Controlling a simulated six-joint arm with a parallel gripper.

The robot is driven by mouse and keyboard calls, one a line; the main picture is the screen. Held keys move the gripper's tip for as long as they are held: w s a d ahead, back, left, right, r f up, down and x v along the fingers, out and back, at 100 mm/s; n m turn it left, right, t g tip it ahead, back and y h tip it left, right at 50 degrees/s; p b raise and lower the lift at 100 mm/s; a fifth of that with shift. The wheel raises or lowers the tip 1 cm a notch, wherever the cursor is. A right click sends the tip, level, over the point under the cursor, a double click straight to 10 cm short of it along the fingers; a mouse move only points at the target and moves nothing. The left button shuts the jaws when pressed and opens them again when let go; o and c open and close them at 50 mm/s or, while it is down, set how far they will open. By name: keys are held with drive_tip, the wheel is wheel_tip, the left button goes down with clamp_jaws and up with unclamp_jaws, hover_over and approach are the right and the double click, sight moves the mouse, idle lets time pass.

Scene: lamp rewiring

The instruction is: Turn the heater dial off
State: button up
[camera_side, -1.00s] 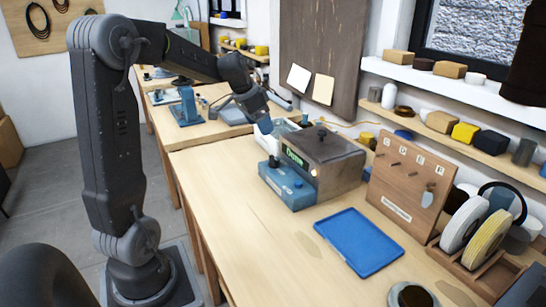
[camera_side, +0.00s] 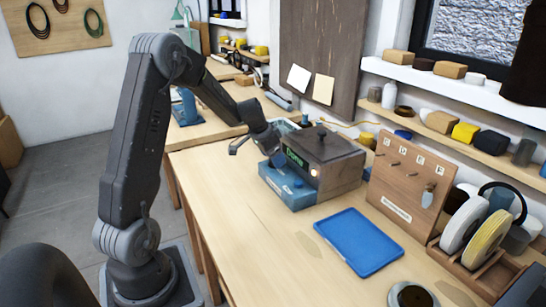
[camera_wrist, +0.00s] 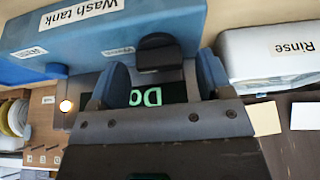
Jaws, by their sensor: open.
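In the wrist view the dark dial (camera_wrist: 158,52) sits on the blue ledge between two small labels, in front of the display (camera_wrist: 150,97). My gripper (camera_wrist: 160,70) is open, its two blue fingers either side of the dial in the picture; I cannot tell if they touch it. In the side view my gripper (camera_side: 278,158) is over the ledge's left end and hides the dial.
A white rinse tub (camera_wrist: 265,55) is beside the unit. A blue tray (camera_side: 357,242) and a wooden peg stand (camera_side: 410,185) are to the right.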

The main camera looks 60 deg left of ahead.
drive_tip(key=shift+w+f, duration=0.1)
drive_tip(key=shift+f, duration=0.15)
drive_tip(key=shift+c, duration=0.4)
drive_tip(key=c, duration=0.8)
drive_tip(key=shift+c, duration=0.2)
drive_tip(key=n+y, duration=0.1)
drive_tip(key=n, duration=0.3)
drive_tip(key=shift+y, duration=0.4)
drive_tip(key=shift+d+n+g+y, duration=0.1)
drive_tip(key=shift+n+g+y, duration=0.25)
drive_tip(key=shift+n, duration=0.85)
drive_tip(key=shift+d+n+g+y, duration=0.1)
drive_tip(key=shift+n+g+y, duration=0.2)
drive_tip(key=shift+n, duration=0.9)
